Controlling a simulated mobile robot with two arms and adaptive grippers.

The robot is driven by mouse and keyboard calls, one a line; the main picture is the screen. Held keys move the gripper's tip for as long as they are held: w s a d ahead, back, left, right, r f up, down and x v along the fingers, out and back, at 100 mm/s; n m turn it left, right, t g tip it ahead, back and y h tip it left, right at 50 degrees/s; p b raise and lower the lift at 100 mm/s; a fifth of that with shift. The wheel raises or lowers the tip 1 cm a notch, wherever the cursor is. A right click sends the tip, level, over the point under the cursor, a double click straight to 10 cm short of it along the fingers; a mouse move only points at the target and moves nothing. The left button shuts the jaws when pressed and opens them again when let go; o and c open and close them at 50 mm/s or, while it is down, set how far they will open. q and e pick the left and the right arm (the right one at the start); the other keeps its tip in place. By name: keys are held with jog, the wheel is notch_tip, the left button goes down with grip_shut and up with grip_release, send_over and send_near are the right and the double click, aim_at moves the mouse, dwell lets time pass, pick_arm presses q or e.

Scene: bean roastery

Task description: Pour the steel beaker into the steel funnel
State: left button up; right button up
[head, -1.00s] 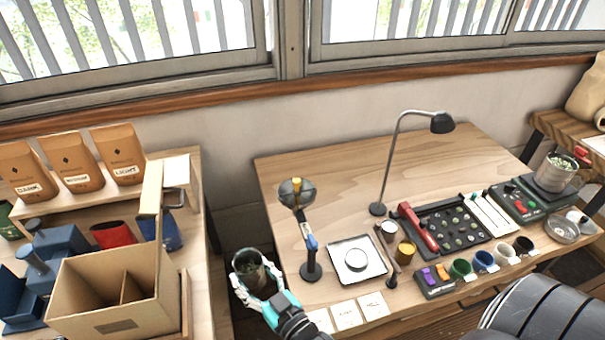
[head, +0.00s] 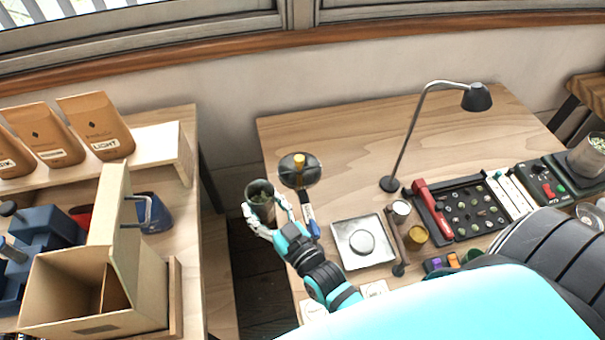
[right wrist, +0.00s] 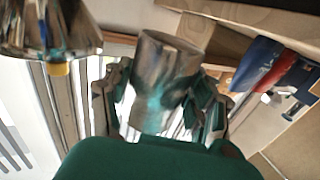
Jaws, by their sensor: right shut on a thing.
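The steel beaker (head: 257,190) is held by my right gripper (head: 266,214), over the gap between the two tables. Its mouth faces up in the head view, and greenish contents show inside. The steel funnel (head: 313,178), with a yellow part on it, is just right of the beaker on a stand. In the right wrist view the beaker (right wrist: 160,85) sits between the fingers of my right gripper (right wrist: 160,108). The funnel (right wrist: 40,30) is at upper left there, apart from the beaker. My left gripper is not seen.
A cardboard divider box (head: 95,315) and coffee bags (head: 95,125) stand on the left table. Right of the funnel are a scale (head: 362,242), a desk lamp (head: 477,97) and a bean tray (head: 466,212). The back of the right table is clear.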

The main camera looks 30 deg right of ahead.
jog(key=shift+d+r, duration=0.1)
jog(key=shift+r, duration=0.1)
jog(key=shift+s+r+m, duration=0.2)
jog(key=shift+r+m, duration=0.1)
jog(key=shift+m, duration=0.5)
jog(key=shift+w+d+r+m, duration=0.2)
jog(key=shift+w+d+m, duration=0.2)
jog(key=shift+d+m, duration=0.35)
jog(key=shift+r+m, duration=0.15)
jog(key=shift+m, duration=0.1)
jog(key=shift+s+d+r+m+b, duration=0.1)
jog(key=shift+s+r+m+b, duration=0.2)
jog(key=shift+m, duration=0.2)
jog(key=shift+w+d, duration=0.15)
jog(key=shift+w+d+r+m+g+y, duration=0.2)
jog(key=shift+r+m, duration=0.55)
jog(key=shift+m, duration=0.65)
jog(key=shift+s+d+r+m+g+y, duration=0.15)
jog(key=shift+d+r+m, duration=0.4)
jog(key=shift+m, duration=0.85)
jog(key=shift+w+d+r+m+g+y, duration=0.1)
jog(key=shift+w+r+m+g, duration=0.1)
jog(key=shift+r+m, duration=0.95)
